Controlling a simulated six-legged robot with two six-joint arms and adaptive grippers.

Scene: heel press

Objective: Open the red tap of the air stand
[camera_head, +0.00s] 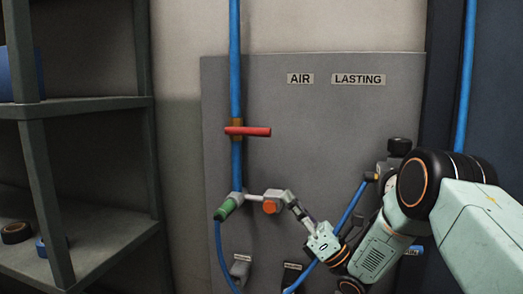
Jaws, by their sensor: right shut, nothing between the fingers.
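The red tap (248,131) is a bar-shaped handle on a brass-coloured body, set on the vertical blue pipe (235,60). Its handle lies level, crosswise to the pipe, pointing right. My right gripper (295,208) reaches in from the lower right. It is shut and empty, below and to the right of the red tap and well apart from it. Its fingertips are close to a grey fitting with an orange knob (270,207); I cannot tell whether they touch it. My left gripper is not in view.
The grey panel (330,135) bears the labels AIR (300,79) and LASTING (358,79). A green-ended fitting (228,208) and blue hoses hang low on it. A dark shelf (85,107) with tape rolls stands at the left. The panel right of the tap is clear.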

